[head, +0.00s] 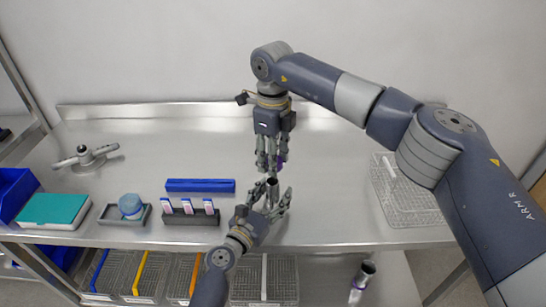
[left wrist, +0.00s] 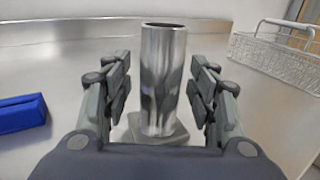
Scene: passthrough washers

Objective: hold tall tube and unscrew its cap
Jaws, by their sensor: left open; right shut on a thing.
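The tall tube (left wrist: 162,85) is a shiny metal cylinder with a bare, open top, upright on a grey square base (left wrist: 130,133) in the left wrist view. In the head view the tube (head: 272,186) shows only in part among the fingers. My left gripper (head: 271,193) is open, with a finger on each side of the tube and a gap to it; it also shows in the left wrist view (left wrist: 163,92). My right gripper (head: 271,165) points down above the tube, shut on a small purple thing, apparently the cap (head: 282,160), mostly hidden by the fingers.
A blue block (head: 200,185), a rack with several pink-and-white pieces (head: 190,217), a tray with a blue round-topped thing (head: 130,206) and a teal-lidded box (head: 54,210) lie left. A wire basket (head: 408,205) stands right. Another metal tube (head: 361,283) is on the lower shelf.

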